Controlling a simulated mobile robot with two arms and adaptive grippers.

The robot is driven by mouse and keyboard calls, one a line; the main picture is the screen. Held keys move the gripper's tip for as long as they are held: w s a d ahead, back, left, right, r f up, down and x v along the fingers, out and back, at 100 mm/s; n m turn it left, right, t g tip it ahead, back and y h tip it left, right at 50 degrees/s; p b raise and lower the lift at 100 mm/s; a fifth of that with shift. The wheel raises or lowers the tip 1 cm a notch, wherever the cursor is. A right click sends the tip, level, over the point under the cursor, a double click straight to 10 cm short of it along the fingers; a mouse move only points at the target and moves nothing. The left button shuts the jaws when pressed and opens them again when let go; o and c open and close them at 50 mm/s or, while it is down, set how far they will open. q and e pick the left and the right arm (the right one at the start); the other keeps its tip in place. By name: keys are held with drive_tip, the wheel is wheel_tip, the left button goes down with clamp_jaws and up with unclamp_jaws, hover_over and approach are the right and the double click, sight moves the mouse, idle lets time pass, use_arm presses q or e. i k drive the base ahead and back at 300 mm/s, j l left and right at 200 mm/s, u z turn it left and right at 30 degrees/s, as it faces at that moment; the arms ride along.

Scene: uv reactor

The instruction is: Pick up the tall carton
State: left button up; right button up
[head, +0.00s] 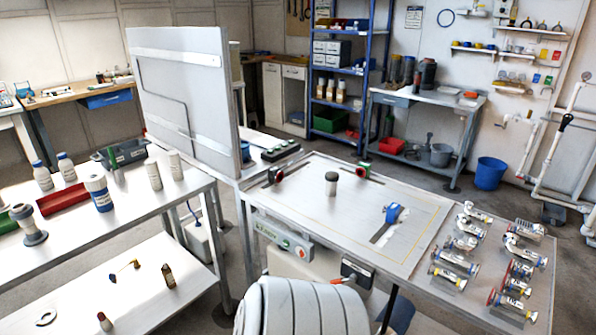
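I cannot make out a clear tall carton in the head view. A small brown upright item with a pointed top (168,276) stands on the lower white shelf at the left; it is too small to tell whether it is a carton or a bottle. Neither my left nor my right gripper shows in the head view.
A white table (330,240) at centre right holds tools and several valve fittings (455,262). A tall white panel (185,100) stands behind. The left bench (130,215) holds bottles and a red tray (62,199). A blue bucket (489,174) is on the floor.

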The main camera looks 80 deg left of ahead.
sight(169, 278)
drive_tip(key=u, duration=3.8)
drive_tip(key=i+j+z, duration=0.15)
drive_tip(key=i+z, duration=0.3)
drive_tip(key=i+j+z, duration=0.35)
drive_tip(key=z, duration=0.15)
drive_tip(key=i, duration=0.1)
